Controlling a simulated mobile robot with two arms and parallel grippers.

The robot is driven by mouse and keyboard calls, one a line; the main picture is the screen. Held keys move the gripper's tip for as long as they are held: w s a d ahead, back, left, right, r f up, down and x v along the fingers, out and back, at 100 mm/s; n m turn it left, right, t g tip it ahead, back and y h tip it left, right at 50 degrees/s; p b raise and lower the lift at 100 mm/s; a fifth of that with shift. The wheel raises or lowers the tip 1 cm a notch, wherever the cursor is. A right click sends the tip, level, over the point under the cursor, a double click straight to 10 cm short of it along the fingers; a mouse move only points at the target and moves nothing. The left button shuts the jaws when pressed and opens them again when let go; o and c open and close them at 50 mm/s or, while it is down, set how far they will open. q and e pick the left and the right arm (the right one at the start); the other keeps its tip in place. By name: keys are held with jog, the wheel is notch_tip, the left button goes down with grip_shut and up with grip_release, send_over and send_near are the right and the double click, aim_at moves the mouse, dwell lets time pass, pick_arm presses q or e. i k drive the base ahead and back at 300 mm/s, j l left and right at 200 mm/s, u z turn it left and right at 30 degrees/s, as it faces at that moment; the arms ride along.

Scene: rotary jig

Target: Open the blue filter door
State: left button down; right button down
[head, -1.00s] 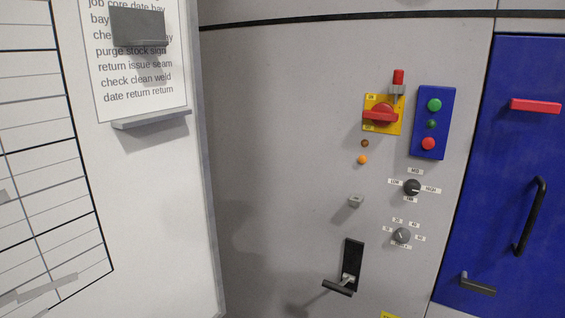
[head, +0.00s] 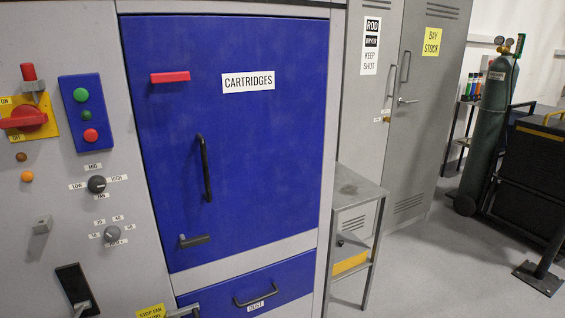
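The blue filter door (head: 260,130) is in the middle-left of the head view, labelled "CARTRIDGES" (head: 248,84). It sits flush in the grey cabinet and looks shut. It has a black vertical bar handle (head: 205,168) left of its middle, a red block (head: 170,77) at its upper left and a small dark lever (head: 195,241) near its lower left corner. Neither of my grippers is in view.
A control panel with a red rotary switch (head: 27,117), a blue button box (head: 86,112) and dials is on the left. Below the door is a blue "DUST" drawer (head: 250,286). A small metal table (head: 352,186) stands close right of the door. Grey lockers (head: 425,100) and a green gas cylinder (head: 490,125) stand further right.

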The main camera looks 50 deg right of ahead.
aim_at(232, 153)
jog(key=z, duration=1.25)
